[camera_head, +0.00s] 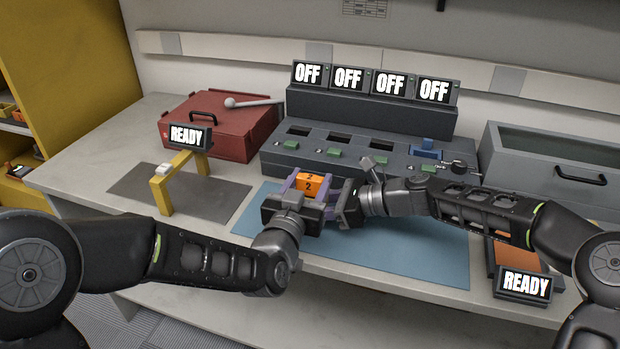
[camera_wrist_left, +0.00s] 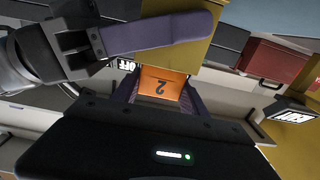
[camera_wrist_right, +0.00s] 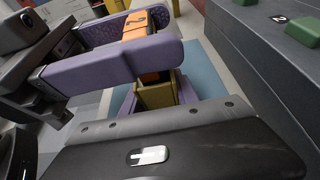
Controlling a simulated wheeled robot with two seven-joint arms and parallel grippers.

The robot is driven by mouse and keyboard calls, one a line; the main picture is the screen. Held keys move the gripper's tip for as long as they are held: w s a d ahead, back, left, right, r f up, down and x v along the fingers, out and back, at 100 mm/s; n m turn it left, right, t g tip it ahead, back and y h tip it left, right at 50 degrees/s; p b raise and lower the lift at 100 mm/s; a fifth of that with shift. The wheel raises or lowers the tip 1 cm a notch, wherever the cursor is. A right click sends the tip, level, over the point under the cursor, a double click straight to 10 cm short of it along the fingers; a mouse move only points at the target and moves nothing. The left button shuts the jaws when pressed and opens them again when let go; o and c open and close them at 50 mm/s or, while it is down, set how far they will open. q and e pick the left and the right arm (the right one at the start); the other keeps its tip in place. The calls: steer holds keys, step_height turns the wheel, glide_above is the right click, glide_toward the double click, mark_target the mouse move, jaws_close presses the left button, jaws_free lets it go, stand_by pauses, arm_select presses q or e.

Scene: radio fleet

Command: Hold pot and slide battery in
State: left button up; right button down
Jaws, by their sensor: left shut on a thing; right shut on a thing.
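The orange battery (camera_head: 308,183), marked 2, is up above the blue mat between the purple fingers of my left gripper (camera_head: 303,188). It also shows in the left wrist view (camera_wrist_left: 163,83). My left gripper is shut on it. The olive-yellow pot (camera_wrist_right: 155,96) is between the purple fingers of my right gripper (camera_wrist_right: 157,95), which is shut on it. The pot also shows in the left wrist view (camera_wrist_left: 185,52), close against the battery. In the head view the grippers mostly hide the pot. I cannot tell how far the battery sits inside it.
The blue mat (camera_head: 410,235) is clear at right. Behind it stands a grey charger bank (camera_head: 370,115) with several OFF displays. A red toolbox (camera_head: 232,135) and a yellow stand (camera_head: 162,192) are at left, a grey bin (camera_head: 545,150) at right, and a READY display (camera_head: 524,285) at front right.

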arm_select(q)
steer(key=shift+f, duration=0.5)
steer(key=o, duration=1.6)
steer(key=shift+f, duration=0.1)
steer(key=v, duration=0.7)
steer(key=shift+s+a, duration=0.15)
steer(key=shift+s, duration=0.1)
arm_select(e)
steer(key=c, duration=0.9)
jaws_free()
steer(key=shift+o, duration=0.2)
steer(key=shift+d, duration=0.1)
